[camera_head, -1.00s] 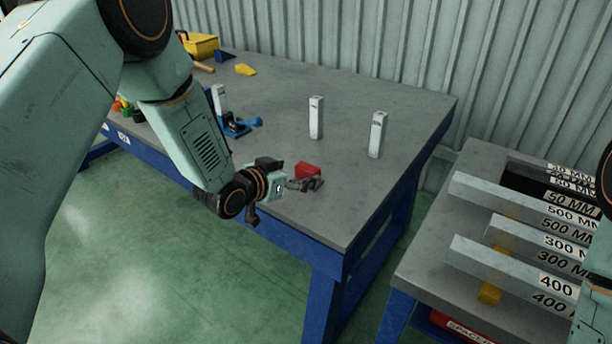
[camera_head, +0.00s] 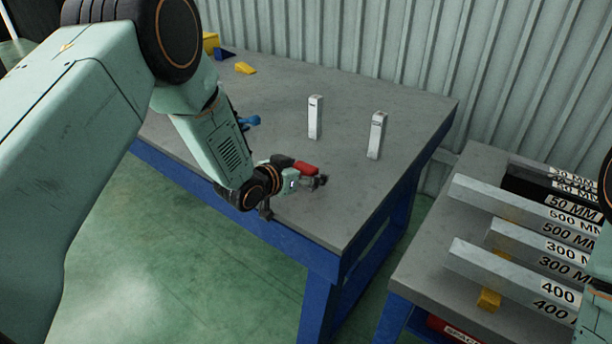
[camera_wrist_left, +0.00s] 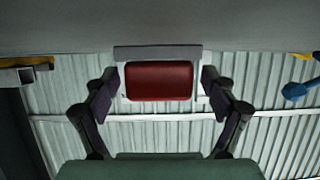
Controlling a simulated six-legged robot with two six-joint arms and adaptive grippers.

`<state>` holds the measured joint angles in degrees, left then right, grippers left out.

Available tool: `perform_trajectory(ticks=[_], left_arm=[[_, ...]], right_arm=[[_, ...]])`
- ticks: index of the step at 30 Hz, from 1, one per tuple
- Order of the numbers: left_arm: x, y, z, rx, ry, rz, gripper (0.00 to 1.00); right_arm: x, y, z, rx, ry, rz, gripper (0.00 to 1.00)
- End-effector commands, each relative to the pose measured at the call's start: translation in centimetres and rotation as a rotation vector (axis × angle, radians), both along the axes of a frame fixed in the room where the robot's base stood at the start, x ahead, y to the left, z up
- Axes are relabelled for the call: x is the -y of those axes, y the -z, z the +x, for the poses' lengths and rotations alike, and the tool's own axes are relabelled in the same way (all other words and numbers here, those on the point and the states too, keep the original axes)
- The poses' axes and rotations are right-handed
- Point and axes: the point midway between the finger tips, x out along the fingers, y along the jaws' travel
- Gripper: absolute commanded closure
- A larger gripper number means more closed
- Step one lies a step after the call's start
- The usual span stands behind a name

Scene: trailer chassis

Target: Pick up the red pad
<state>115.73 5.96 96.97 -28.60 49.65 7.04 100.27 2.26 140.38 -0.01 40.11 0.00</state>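The red pad (camera_head: 305,167) lies on the grey table near its front right part, beside my left gripper. In the left wrist view the red pad (camera_wrist_left: 160,81) sits against a pale grey backing. My left gripper (camera_head: 319,182) is low over the table in the head view, its fingers partly dark and small. In the left wrist view its two fingers (camera_wrist_left: 162,84) stand apart, one on each side of the pad. I cannot tell whether they touch it. My right gripper is not in view.
Two upright white blocks (camera_head: 315,118) and (camera_head: 377,135) stand behind the pad on the grey table (camera_head: 270,110). A blue item (camera_head: 250,121) and a yellow wedge (camera_head: 245,68) lie farther left. A second bench with labelled bars (camera_head: 515,270) stands at the right.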

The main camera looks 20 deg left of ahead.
Motion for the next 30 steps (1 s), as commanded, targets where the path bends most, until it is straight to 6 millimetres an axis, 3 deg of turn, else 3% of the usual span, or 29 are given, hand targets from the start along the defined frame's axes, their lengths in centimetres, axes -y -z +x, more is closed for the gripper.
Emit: perform_trajectory(ticks=[21, 30], left_arm=[[0.24, 0.08, 0.03, -0.002, 0.000, 0.001, 0.77], [0.22, -0.50, 0.10, 0.000, 0.000, 0.000, 0.79]], right_arm=[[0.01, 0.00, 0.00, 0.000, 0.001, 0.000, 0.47], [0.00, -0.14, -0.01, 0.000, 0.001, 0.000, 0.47]])
